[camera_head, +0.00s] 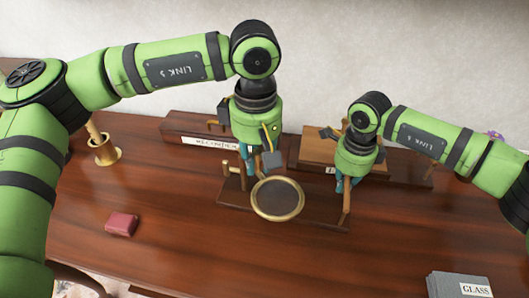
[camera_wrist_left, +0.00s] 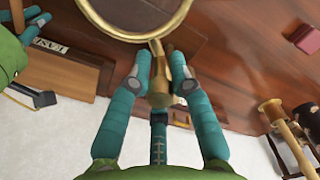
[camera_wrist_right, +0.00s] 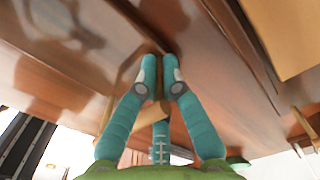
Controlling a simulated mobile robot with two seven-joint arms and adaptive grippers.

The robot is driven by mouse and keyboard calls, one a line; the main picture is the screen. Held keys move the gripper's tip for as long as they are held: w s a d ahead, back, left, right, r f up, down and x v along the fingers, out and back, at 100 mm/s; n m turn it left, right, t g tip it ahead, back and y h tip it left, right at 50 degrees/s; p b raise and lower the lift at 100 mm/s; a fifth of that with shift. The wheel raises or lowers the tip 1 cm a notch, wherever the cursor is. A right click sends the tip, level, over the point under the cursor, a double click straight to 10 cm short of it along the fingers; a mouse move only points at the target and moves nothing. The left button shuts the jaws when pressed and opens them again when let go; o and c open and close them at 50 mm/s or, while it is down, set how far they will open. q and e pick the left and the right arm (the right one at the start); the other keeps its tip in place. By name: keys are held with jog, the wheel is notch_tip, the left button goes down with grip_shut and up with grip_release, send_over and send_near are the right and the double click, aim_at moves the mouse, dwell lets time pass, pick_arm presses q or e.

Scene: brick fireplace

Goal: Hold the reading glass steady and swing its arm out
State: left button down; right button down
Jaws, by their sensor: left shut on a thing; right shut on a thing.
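The reading glass is a round lens in a brass ring (camera_head: 277,198), in front of my left gripper in the head view. It stands over a dark wooden base (camera_head: 318,213) with a post (camera_head: 346,205) at its right end. My left gripper (camera_head: 256,163) is shut on the brass fitting (camera_wrist_left: 158,88) behind the ring; the ring's edge (camera_wrist_left: 137,37) fills the top of the left wrist view. My right gripper (camera_head: 344,185) is shut at the post on the base's right side. In the right wrist view its fingertips (camera_wrist_right: 163,66) nearly meet, and what they pinch is mostly hidden.
Wooden blocks with white labels stand behind, one at left (camera_head: 190,127) and one at right (camera_head: 330,148). A brass cup (camera_head: 106,154) and a small red box (camera_head: 122,223) are at left. A grey GLASS block (camera_head: 445,285) is front right.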

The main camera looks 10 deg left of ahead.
pick_arm(q)
jog(key=shift+s+a+m, duration=0.3)
jog(key=shift+a+m, duration=0.5)
jog(key=shift+m, duration=0.7)
jog(key=shift+s+a+m, duration=0.3)
jog(key=shift+a+m, duration=0.55)
jog(key=shift+m, duration=0.65)
jog(key=shift+s+a+m, duration=0.3)
jog(key=shift+a+m, duration=0.5)
jog(key=shift+m, duration=0.7)
pick_arm(e)
jog(key=shift+d, duration=0.1)
pick_arm(q)
jog(key=c, duration=1.1)
grip_release()
notch_tip(320, 180, up, 12)
